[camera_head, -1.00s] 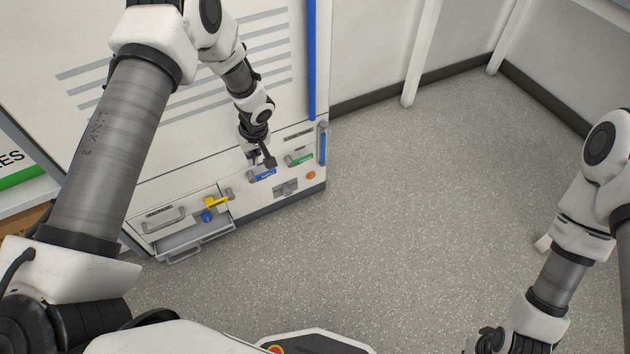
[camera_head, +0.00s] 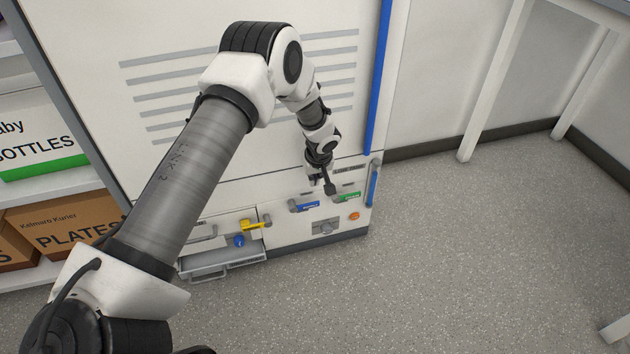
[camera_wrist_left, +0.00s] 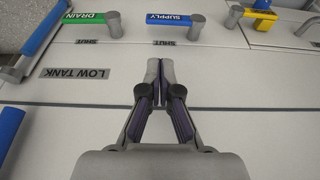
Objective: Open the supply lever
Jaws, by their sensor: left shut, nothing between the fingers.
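The supply lever (camera_wrist_left: 170,18) is a blue bar marked SUPPLY with a grey knob at its right end in the left wrist view. A SHUT label lies beside it. In the head view the blue supply lever (camera_head: 308,207) is on the cabinet's lower front panel. My left gripper (camera_head: 329,188) is close to the panel, just right of the supply lever in the head view. In the left wrist view my left gripper (camera_wrist_left: 160,68) is shut and empty, its fingertips apart from the lever. My right gripper is not in view.
The green drain lever (camera_head: 347,196) is near my left gripper. A yellow lever (camera_head: 252,224), a blue knob (camera_head: 239,241), an orange button (camera_head: 353,216) and an open drawer (camera_head: 222,266) share the panel. Open floor (camera_head: 430,250) lies to the right.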

